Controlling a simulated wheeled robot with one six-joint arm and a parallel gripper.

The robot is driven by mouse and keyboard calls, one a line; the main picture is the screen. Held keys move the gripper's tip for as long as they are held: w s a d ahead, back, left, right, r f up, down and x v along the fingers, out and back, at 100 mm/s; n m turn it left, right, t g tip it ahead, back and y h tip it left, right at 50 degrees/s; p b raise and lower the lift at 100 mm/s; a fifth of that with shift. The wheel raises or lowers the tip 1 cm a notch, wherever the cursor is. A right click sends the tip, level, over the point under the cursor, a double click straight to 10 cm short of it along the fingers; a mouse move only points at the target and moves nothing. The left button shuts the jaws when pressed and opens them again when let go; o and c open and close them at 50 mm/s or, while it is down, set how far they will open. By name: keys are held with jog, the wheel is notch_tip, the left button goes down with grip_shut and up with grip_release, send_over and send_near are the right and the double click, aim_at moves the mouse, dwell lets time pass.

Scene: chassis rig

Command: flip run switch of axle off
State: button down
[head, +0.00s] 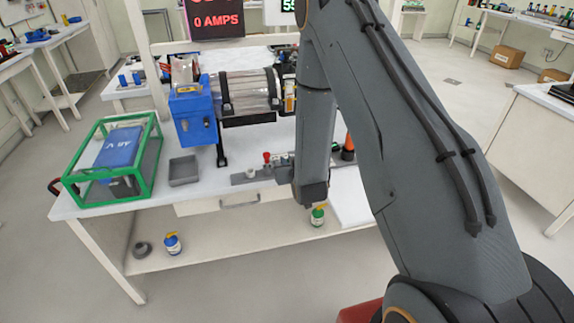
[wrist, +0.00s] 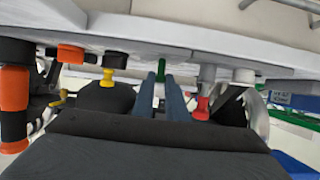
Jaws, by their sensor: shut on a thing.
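In the wrist view, which is upside down, the two fingers of my gripper (wrist: 160,88) are closed around a small green lever or knob (wrist: 160,68) at the bench edge. A yellow knob (wrist: 107,77) stands to its left and a red knob (wrist: 202,107) to its right. In the head view the grey control strip (head: 245,178) lies along the bench front, with the red knob (head: 266,157) near its middle. My arm hides the gripper and the green piece there. Which switch bears the axle's name cannot be read.
An orange-handled tool (wrist: 14,100) is close to my gripper. A red display (head: 214,20) reads 0 AMPS.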

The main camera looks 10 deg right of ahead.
jog(key=shift+s+f+t+b, duration=0.2)
jog(key=shift+t+b, duration=0.3)
jog(key=shift+b, duration=0.05)
jog(key=c, duration=1.8)
grip_release()
jog(key=shift+o, duration=0.2)
jog(key=b+v, duration=0.1)
jog(key=v, duration=0.6)
jog(key=shift+s, duration=0.35)
jog(key=shift+r, duration=0.1)
